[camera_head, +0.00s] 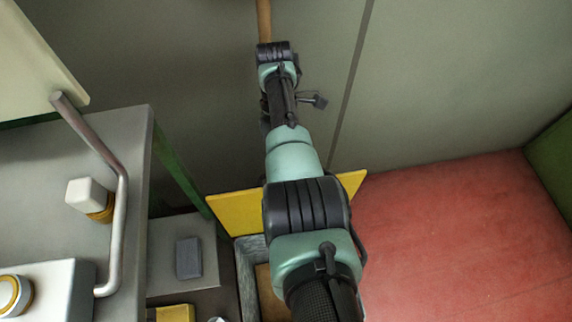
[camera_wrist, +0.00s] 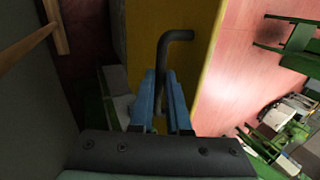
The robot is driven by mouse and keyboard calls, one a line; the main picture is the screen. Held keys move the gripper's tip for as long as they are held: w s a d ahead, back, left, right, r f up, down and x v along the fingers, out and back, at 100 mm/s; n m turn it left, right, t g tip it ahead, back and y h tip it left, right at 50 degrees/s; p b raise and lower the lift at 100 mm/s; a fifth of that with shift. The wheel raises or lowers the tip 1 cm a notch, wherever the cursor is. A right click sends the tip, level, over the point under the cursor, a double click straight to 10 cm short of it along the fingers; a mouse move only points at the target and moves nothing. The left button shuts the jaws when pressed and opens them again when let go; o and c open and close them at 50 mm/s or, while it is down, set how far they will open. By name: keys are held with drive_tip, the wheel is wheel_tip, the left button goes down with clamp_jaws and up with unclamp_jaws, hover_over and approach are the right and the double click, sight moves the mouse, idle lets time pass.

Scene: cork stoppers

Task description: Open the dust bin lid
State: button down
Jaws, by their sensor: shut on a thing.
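The yellow lid (camera_head: 238,212) stands raised at the back of a grey bin (camera_head: 247,272), partly hidden behind my arm. The bin's brownish inside shows beside the arm. In the wrist view the lid (camera_wrist: 200,60) is a yellow panel with a dark bent handle (camera_wrist: 178,36). My gripper (camera_wrist: 165,100) has its blue fingers closed around the lower part of this handle. In the head view the fingers and the handle are hidden by my arm.
A grey counter (camera_head: 60,200) with a metal rail (camera_head: 118,220) and a white-topped stopper (camera_head: 88,194) stands at the left. A grey wall (camera_head: 450,80) rises behind. The red floor (camera_head: 460,240) at the right is clear.

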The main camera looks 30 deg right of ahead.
drive_tip(key=shift+s+f, duration=0.15)
drive_tip(key=shift+f, duration=0.15)
drive_tip(key=c, duration=0.9)
unclamp_jaws()
drive_tip(key=shift+r, duration=0.1)
drive_tip(key=shift+b+v, duration=1)
drive_tip(key=shift+v, duration=2.85)
